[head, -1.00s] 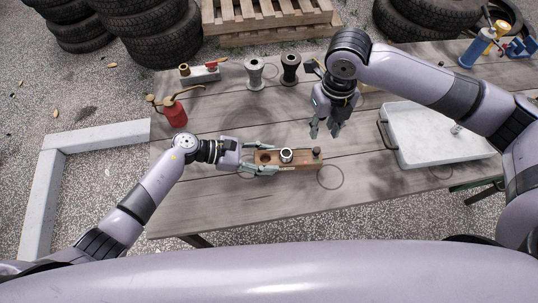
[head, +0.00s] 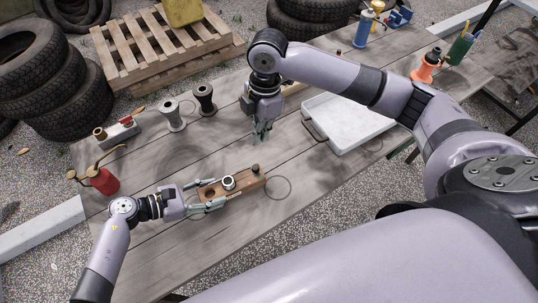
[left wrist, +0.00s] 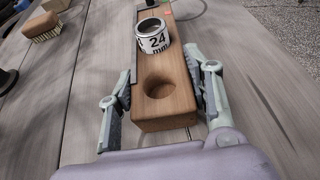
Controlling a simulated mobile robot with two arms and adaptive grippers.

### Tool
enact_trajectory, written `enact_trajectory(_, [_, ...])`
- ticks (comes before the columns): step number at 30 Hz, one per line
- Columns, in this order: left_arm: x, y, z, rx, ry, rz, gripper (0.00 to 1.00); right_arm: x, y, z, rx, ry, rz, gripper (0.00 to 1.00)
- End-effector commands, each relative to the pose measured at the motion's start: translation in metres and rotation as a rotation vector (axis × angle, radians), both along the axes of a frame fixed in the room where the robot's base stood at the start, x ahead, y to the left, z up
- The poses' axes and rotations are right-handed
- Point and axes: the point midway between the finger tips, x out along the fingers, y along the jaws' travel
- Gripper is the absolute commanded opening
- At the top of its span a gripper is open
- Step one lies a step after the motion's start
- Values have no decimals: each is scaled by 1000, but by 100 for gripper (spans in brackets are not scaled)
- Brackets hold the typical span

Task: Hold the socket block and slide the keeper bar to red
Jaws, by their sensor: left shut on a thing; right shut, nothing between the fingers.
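The wooden socket block (head: 246,184) lies on the table. In the left wrist view the block (left wrist: 168,108) has an empty round hole at its near end and a metal socket ring (left wrist: 152,36) marked 24 mm beyond it. A small red mark (left wrist: 168,14) shows at its far end, and a dark knob (head: 255,169) stands at that end in the head view. My left gripper (head: 207,197) is shut on the near end of the block, one finger on each side. My right gripper (head: 261,138) is shut and empty, above the table behind the block.
A white tray (head: 345,137) is to the right. An orange object (head: 426,70) stands at the far right. The table in front of the block is bare.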

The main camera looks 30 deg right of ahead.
Motion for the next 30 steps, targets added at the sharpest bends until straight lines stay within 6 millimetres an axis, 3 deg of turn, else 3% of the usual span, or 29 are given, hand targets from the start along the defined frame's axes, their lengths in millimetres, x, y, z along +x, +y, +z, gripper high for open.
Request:
enact_trajectory(18, [0,0,0,0,0,1,10,9,-46,-5,-21,352,-1587,0])
enact_trajectory(30, [0,0,0,1,0,1,10,8,-81,-9,-130,637,-2537,0])
